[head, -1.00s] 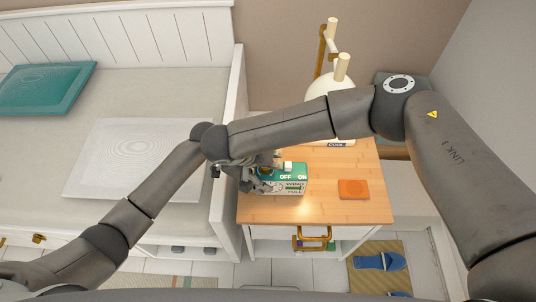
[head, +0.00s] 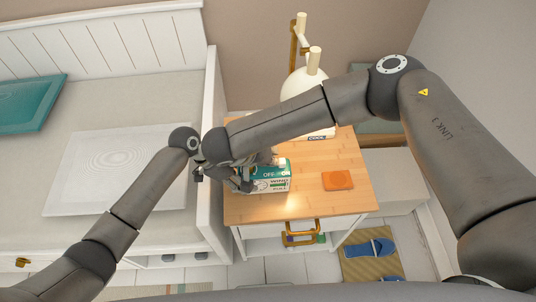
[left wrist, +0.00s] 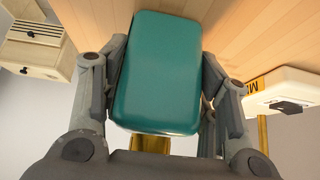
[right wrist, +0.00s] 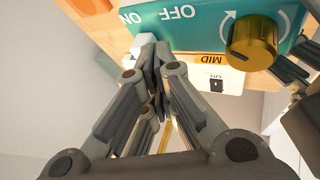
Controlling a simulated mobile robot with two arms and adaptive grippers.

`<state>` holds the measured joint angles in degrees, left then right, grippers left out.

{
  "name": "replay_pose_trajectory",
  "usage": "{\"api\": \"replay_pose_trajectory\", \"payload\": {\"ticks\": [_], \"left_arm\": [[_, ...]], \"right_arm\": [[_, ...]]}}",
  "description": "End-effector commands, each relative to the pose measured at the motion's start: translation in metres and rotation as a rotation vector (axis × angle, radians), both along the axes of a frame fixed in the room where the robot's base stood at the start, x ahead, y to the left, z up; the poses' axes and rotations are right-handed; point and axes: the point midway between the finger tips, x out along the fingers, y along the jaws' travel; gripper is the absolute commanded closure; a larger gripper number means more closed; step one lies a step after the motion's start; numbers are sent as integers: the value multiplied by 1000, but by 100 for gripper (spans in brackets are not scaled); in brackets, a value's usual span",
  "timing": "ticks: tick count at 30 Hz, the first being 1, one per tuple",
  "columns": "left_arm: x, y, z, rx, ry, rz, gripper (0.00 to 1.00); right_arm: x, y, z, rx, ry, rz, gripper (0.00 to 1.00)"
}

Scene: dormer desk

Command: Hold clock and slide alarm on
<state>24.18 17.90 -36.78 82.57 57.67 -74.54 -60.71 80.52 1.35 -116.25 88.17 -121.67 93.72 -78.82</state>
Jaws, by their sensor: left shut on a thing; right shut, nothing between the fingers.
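The clock (head: 270,183) is a teal-topped box with a white front, standing at the left of the wooden desk top. My left gripper (left wrist: 162,62) is shut around one end of the clock, a finger on each side. In the right wrist view, the clock's teal top (right wrist: 205,30) carries a gold knob (right wrist: 252,42) and OFF and ON labels. A white slider (right wrist: 144,42) sits by the ON label. My right gripper (right wrist: 158,50) is shut and empty, its tips right beside the slider; contact is hard to tell. In the head view the arms partly hide the clock.
A white dome lamp (head: 301,84) stands behind the clock; its base also shows in the right wrist view (right wrist: 218,76). An orange pad (head: 337,180) lies to the right on the desk (head: 305,205). A bed with a white side panel (head: 212,130) borders the left.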

Motion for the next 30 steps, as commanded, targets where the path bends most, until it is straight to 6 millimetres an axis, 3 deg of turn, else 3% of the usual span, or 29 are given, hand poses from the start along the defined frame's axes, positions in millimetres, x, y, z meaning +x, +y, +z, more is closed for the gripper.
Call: {"api": "replay_pose_trajectory", "payload": {"ticks": [7,21,30], "left_arm": [[1,2,1,2,-2,3,64],[1,1,0,2,-2,1,64],[0,1,0,1,-1,1,64]], "right_arm": [[-3,4,9,-3,-2,0,100],[-34,43,73,-1,0,1,100],[-38,47,80,-1,0,0,100]]}}
